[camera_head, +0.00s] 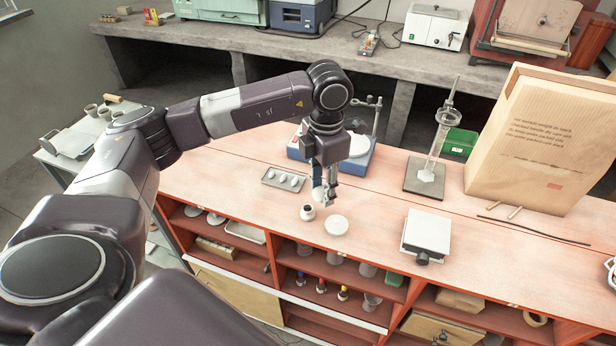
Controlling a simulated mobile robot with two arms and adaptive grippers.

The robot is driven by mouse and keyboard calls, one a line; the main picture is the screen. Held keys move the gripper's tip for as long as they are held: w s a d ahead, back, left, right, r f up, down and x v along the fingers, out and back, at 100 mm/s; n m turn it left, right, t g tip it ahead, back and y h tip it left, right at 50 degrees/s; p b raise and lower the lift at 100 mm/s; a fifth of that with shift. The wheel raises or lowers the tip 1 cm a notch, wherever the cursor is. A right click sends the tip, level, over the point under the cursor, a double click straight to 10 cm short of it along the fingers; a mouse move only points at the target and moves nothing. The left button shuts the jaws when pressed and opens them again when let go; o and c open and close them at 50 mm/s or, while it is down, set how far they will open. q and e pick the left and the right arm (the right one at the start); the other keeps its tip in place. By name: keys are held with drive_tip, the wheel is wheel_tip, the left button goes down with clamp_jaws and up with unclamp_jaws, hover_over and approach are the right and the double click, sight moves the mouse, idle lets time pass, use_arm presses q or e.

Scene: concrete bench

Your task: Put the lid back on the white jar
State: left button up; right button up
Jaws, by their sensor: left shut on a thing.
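The small white jar (307,213) stands upright on the pinkish wooden worktop, near its front edge, with a dark open mouth. My left gripper (325,199) points down just above and to the right of the jar. It is shut on a small pale piece, which looks like the lid, but the fingers mostly cover it and its shape is hard to make out. The held piece appears apart from the jar. My right gripper is not in view.
A round white dish (336,225) lies right of the jar. A tray with several white pieces (284,180) lies left. A blue-based device (350,160) stands behind the gripper.

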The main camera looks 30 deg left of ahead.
use_arm(q)
drive_tip(key=a+f+n, duration=0.1)
drive_tip(key=f+n, duration=0.1)
drive_tip(key=n, duration=0.1)
drive_tip(key=w+a+f+n+b, duration=0.1)
drive_tip(key=a+f+n, duration=0.1)
drive_tip(key=f+n, duration=0.1)
drive_tip(key=a+f+n+b, duration=0.1)
drive_tip(key=a+f+n, duration=0.1)
drive_tip(key=n, duration=0.2)
drive_tip(key=shift+w+f, duration=0.2)
drive_tip(key=shift+f, duration=0.2)
drive_tip(key=shift+f+b, duration=0.35)
drive_tip(key=shift+f, duration=0.2)
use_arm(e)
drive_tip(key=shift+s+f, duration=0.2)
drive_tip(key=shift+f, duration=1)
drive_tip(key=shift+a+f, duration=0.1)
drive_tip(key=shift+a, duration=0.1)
use_arm(q)
drive_tip(key=shift+f+b, duration=0.15)
drive_tip(key=shift+b, duration=0.3)
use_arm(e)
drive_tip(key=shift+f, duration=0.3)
